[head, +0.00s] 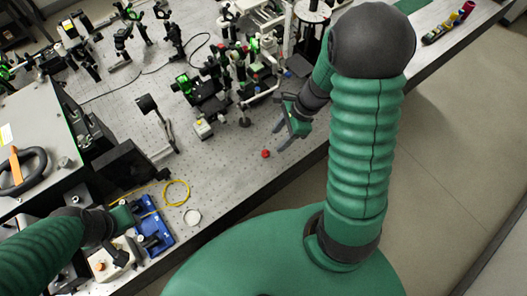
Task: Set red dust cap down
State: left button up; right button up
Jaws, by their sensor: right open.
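The red dust cap (266,154) lies on the perforated optical table (232,172), near the table's front edge. My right gripper (281,136) is just to the right of and above the cap in the picture. Its two fingers are apart and empty, and they do not touch the cap. My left gripper (124,258) is at the lower left, over the white box beside the blue tray. Its fingers are small and partly hidden, so I cannot tell whether they are apart.
Optical mounts (205,95) crowd the table behind the cap. A yellow cable loop (176,193), a white round dish (193,217) and a blue tray (155,234) lie to the left. Bare table surrounds the cap.

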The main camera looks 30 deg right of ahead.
aim_at(266, 151)
jog(key=x, duration=0.3)
jog(key=shift+w+f, duration=0.15)
jog(key=shift+f, duration=0.15)
jog(key=x, duration=0.4)
jog(key=shift+w+a+f, duration=0.15)
jog(key=shift+a+f, duration=0.1)
jog(key=shift+a, duration=0.05)
jog(key=shift+w+a+f, duration=0.1)
jog(key=shift+w+f, duration=0.15)
jog(key=shift+f, duration=0.15)
jog(key=shift+s+r, duration=0.1)
grip_shut()
